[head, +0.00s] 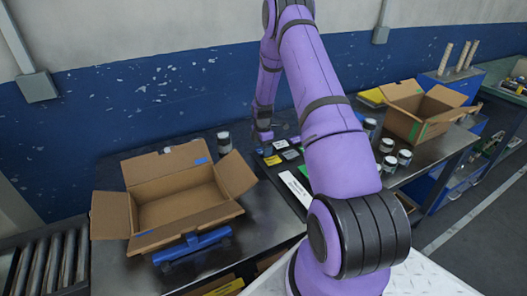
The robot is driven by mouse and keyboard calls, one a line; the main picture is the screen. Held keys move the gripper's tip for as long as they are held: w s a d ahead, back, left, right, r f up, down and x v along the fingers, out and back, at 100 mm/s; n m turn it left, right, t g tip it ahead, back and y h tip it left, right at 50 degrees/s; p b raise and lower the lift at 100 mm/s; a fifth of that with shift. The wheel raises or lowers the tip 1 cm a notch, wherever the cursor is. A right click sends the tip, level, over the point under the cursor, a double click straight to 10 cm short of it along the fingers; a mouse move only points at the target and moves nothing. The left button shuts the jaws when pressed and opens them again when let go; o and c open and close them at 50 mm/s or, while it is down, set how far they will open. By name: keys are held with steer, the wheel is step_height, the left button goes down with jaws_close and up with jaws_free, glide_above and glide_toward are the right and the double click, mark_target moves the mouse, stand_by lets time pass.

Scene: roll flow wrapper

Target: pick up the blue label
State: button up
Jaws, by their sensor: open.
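A dark mat (266,173) on the metal table carries several small flat labels, among them a yellow label (273,160) and a pale grey label (290,155). I cannot make out a blue label for certain on the mat; my own arm covers its right side. Small blue strips show on the flaps of the left open box, one at its back right flap (201,161). My gripper (262,137) is small and dark at the end of my purple arm, by the back left of the mat. Its fingers are hard to see, and nothing shows held in it.
The open cardboard box (178,186) stands left of the mat, with a blue object (193,243) in front. Another open box (416,107) and several jars (404,157) stand on the right. A jar (224,141) stands left of my gripper.

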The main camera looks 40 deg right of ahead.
steer(key=shift+f, duration=0.2)
stand_by(0.7)
steer(key=c, duration=1)
